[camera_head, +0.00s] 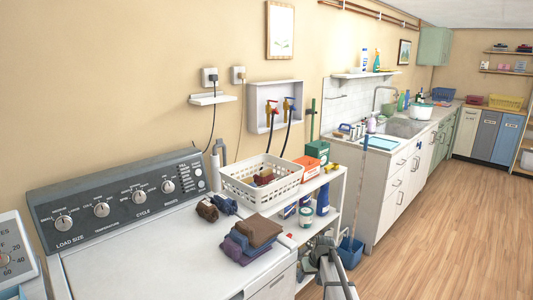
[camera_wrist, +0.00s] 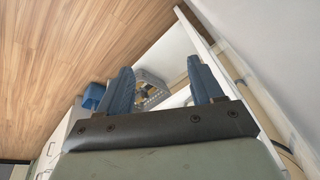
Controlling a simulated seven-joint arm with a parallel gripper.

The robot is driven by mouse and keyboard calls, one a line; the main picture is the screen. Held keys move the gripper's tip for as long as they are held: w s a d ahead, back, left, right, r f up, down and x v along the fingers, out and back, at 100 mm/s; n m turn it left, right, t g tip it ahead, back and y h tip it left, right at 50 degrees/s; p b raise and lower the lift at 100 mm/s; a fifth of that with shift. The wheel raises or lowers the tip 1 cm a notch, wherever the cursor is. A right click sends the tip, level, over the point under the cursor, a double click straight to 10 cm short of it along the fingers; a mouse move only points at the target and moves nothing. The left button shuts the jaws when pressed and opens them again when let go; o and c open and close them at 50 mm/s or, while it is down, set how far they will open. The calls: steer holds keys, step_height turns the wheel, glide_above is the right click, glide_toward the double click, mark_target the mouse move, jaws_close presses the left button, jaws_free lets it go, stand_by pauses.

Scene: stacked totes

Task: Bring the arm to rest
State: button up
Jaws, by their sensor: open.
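My gripper (camera_wrist: 161,82) shows in the wrist view as two blue fingers on a dark bar. The fingers stand wide apart, open, with nothing held between them. Beyond them, apart from the fingers, is a grey object with yellowish parts (camera_wrist: 152,90) that I cannot identify. In the head view, grey jointed parts at the bottom, right of the washer, may be my arm; I cannot make out the fingers there.
A washer (camera_head: 150,245) with folded clothes (camera_head: 250,240) on its lid stands at the front left. A white basket (camera_head: 235,187) sits on a shelf unit beside it. A blue bucket (camera_head: 351,250) stands by the sink cabinet (camera_head: 380,205). Wood floor (camera_head: 460,240) is clear at right.

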steer(key=s+d+f+m+g+h, duration=0.1)
steer(key=s+d+f+g, duration=0.15)
steer(key=s+f, duration=1.1)
steer(key=s+d+f+m+g, duration=0.2)
steer(key=s+d+f, duration=0.2)
steer(key=s+f, duration=0.9)
steer(key=s+a+g, duration=0.2)
steer(key=s+a, duration=0.1)
steer(key=s, duration=1.2)
steer(key=s+a+f+n+g, duration=0.1)
steer(key=s+a+g, duration=0.2)
steer(key=s, duration=1.2)
steer(key=shift+s+a+h, duration=0.15)
steer(key=shift+s+h, duration=0.1)
steer(key=shift+h, duration=0.15)
steer(key=shift+w+f, duration=0.1)
steer(key=shift+f, duration=0.05)
